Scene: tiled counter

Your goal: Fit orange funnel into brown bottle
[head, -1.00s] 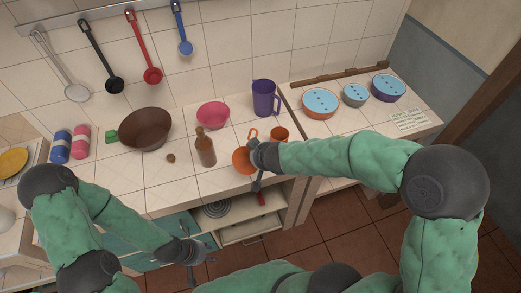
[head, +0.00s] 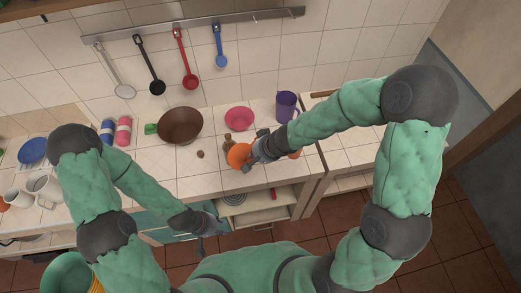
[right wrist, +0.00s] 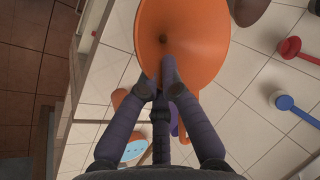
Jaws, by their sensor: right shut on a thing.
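The orange funnel (head: 239,156) is held by my right gripper (head: 256,158) above the counter, near its front edge. In the right wrist view the fingers (right wrist: 158,84) are closed on the funnel's edge, and its wide mouth (right wrist: 205,45) faces the camera with a dark hole inside. The brown bottle (head: 228,145) stands on the counter just behind the funnel in the head view, mostly hidden by it. I cannot tell whether the two touch. My left gripper (head: 207,229) hangs in front of the counter, away from both; its finger opening is unclear.
A small brown ball (head: 200,154) lies left of the bottle. An orange cup (head: 294,154) is partly hidden by my right arm. Ladles hang on the wall.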

